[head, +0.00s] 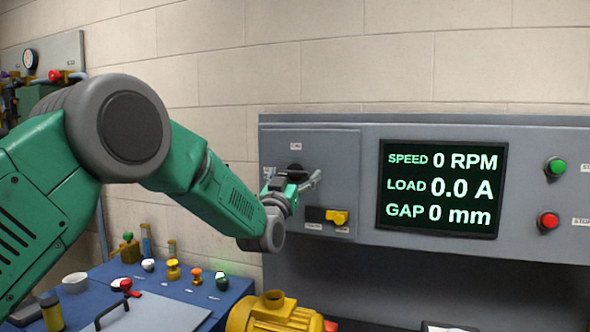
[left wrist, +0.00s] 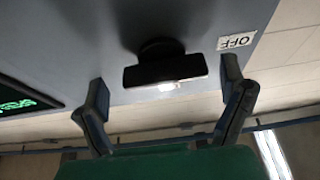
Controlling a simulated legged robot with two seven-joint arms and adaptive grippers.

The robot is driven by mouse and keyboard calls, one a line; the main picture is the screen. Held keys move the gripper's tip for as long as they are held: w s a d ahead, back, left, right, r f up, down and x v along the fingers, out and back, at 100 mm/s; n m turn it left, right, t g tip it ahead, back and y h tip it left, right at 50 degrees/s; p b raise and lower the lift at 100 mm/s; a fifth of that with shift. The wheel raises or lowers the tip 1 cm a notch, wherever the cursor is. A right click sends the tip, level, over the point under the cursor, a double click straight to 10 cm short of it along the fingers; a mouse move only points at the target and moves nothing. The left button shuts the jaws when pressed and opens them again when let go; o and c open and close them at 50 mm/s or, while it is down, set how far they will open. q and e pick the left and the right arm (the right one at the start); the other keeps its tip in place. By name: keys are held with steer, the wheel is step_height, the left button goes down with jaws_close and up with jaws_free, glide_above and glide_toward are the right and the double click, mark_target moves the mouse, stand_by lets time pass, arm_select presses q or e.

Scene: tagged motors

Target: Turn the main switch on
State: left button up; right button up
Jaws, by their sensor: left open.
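The main switch is a black rotary knob (head: 295,167) on a grey sub-panel at the left of the control cabinet. My left gripper (head: 308,181) is open in front of it and hides part of it. In the left wrist view the knob's dark handle bar (left wrist: 165,71) lies crosswise, just ahead of and between the spread fingers of my left gripper (left wrist: 165,95). Neither finger visibly touches the bar. An OFF label (left wrist: 237,40) sits beside the knob. My right gripper is not in view.
A screen (head: 442,189) reads 0 RPM, 0.0 A and 0 mm. A green button (head: 555,167) and a red button (head: 548,221) are at its right. A yellow-and-black fitting (head: 336,217) sits below the knob. A yellow motor (head: 272,313) and a blue table (head: 190,291) stand below.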

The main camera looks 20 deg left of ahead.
arm_select(q)
steer(key=shift+w+r, duration=0.15)
steer(key=shift+w, duration=0.35)
steer(key=shift+a, duration=0.25)
steer(key=c, duration=1.1)
steer(key=shift+d, duration=0.1)
